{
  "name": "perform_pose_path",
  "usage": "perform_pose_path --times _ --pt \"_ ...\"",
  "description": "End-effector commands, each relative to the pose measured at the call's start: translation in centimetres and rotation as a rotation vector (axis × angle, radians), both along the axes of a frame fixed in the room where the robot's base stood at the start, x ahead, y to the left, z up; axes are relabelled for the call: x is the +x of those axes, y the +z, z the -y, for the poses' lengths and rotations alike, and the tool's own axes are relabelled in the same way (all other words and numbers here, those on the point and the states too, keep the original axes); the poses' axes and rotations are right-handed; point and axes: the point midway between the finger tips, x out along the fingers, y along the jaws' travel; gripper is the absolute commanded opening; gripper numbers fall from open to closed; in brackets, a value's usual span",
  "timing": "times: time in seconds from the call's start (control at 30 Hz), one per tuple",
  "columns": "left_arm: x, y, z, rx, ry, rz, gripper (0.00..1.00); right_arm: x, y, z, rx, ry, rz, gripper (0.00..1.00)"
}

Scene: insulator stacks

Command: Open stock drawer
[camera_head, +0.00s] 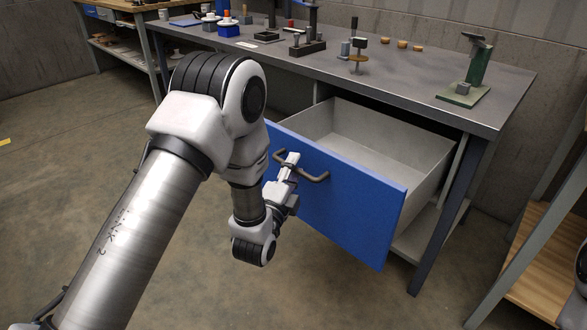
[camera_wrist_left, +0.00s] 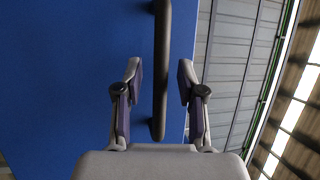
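The stock drawer (camera_head: 390,160) stands pulled out from under the workbench, and its pale inside looks empty. Its blue front (camera_head: 350,215) faces me and carries a dark bar handle (camera_head: 319,178). My left gripper (camera_head: 291,160) is at the handle. In the left wrist view the handle (camera_wrist_left: 161,110) runs between the two fingers of the left gripper (camera_wrist_left: 160,75), with a gap on each side, so the gripper is open around it. The blue front also fills the left of that view (camera_wrist_left: 70,80). My right gripper is not in view.
The grey workbench top (camera_head: 420,75) holds a green press-like tool (camera_head: 475,70), a dark fixture (camera_head: 307,45), small tan discs (camera_head: 402,44) and blue-based parts (camera_head: 228,28). A wooden-shelved rack (camera_head: 550,265) stands at right. The floor (camera_head: 330,290) before the drawer is clear.

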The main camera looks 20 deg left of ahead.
Motion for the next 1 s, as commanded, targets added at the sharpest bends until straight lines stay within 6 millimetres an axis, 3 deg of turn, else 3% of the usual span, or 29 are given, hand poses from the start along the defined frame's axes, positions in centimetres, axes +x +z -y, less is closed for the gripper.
perform_pose_path --times 0.4,0.9,1.0 --pt "-6.6 -1.4 0.3 0.001 0.001 -0.007 0.39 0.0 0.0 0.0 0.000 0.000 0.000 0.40" --pt "-7.1 -1.4 0.4 0.000 0.000 -0.005 0.39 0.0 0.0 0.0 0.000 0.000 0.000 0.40" --pt "-7.5 -2.7 0.4 -0.001 0.001 -0.032 0.39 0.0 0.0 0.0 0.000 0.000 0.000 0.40"
